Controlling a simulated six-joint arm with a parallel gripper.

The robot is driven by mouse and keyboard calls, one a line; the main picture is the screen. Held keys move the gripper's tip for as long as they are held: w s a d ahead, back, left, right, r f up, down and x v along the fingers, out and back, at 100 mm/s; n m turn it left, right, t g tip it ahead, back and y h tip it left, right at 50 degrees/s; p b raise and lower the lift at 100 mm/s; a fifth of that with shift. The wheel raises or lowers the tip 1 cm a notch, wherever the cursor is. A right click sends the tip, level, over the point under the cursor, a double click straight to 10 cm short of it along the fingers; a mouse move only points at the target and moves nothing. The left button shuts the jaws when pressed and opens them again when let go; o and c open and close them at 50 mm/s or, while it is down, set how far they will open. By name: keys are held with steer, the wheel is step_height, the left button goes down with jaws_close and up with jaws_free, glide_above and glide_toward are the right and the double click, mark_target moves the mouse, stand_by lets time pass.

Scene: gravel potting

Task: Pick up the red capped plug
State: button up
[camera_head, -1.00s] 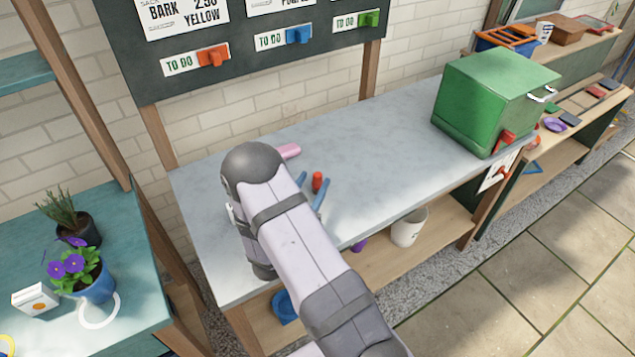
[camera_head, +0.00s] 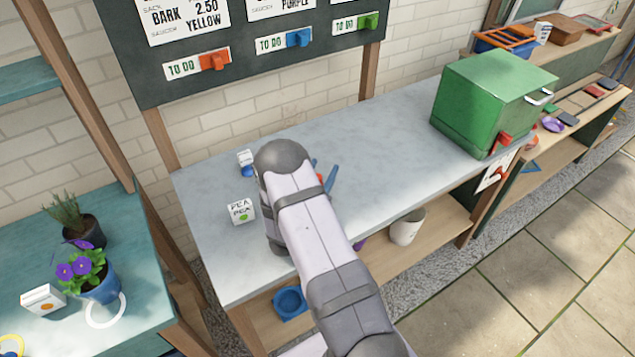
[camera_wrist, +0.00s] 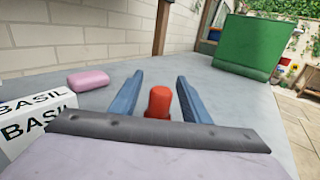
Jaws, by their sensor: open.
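The red capped plug (camera_wrist: 158,103) stands upright on the grey bench in the wrist view, with a rounded top. My gripper (camera_wrist: 159,77) is open, with one blue finger on each side of the plug in that picture. I see gaps between the plug and both fingers, and its lower part is hidden behind the gripper's grey edge. In the head view my gripper (camera_head: 325,166) is low over the bench, partly hidden by my arm, which also covers most or all of the plug.
A pink block (camera_wrist: 88,80) and a white box marked BASIL (camera_wrist: 32,118) are left of the gripper in the wrist view. A PEA box (camera_head: 242,211) and a small white and blue item (camera_head: 246,162) stand on the bench (camera_head: 375,140). A green bin (camera_head: 490,100) stands at its right end.

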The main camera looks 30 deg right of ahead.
steer(key=shift+w+d, duration=0.1)
jaws_close()
steer(key=shift+r, duration=0.15)
step_height(320, 180, up, 10)
steer(key=b, duration=0.1)
stand_by(0.8)
